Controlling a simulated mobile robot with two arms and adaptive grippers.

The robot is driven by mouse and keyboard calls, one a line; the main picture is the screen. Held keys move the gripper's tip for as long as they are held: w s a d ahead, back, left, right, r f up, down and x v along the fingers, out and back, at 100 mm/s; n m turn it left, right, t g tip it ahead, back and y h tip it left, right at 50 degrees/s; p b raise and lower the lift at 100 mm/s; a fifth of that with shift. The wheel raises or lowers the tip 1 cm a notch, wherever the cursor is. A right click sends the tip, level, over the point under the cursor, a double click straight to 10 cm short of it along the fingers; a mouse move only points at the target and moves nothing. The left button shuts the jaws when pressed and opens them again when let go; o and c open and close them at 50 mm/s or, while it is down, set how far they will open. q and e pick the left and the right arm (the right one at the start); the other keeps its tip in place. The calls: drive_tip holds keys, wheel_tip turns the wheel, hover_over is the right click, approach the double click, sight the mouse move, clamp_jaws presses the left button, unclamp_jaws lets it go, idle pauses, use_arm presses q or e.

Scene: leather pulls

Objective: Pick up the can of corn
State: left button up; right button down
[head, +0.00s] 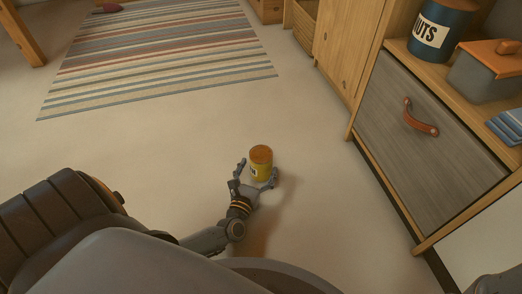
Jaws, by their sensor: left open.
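The can of corn (261,160) is a small yellow can with an orange-brown top. It looks upright, near the middle of the head view over the pale floor. My left gripper (257,174) is open, with one finger on the left side of the can and the other at its lower right. The can is between or just beyond the fingertips. I cannot tell whether the fingers touch it, or whether its base rests on the floor.
A wooden cabinet with a grey drawer front (425,140) and leather pull (420,118) stands at the right. On it are a blue nuts canister (438,32), a grey box with an orange lid (486,70) and folded blue cloths (508,126). A striped rug (165,60) lies behind; floor between is clear.

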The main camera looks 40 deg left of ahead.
use_arm(q)
drive_tip(key=b+x, duration=0.2)
drive_tip(key=x, duration=0.3)
drive_tip(key=shift+f, duration=0.15)
drive_tip(key=shift+w+a, duration=0.15)
drive_tip(key=shift+w, duration=0.4)
drive_tip(key=c, duration=1.7)
drive_tip(key=shift+r, duration=0.2)
drive_tip(key=shift+c, duration=0.3)
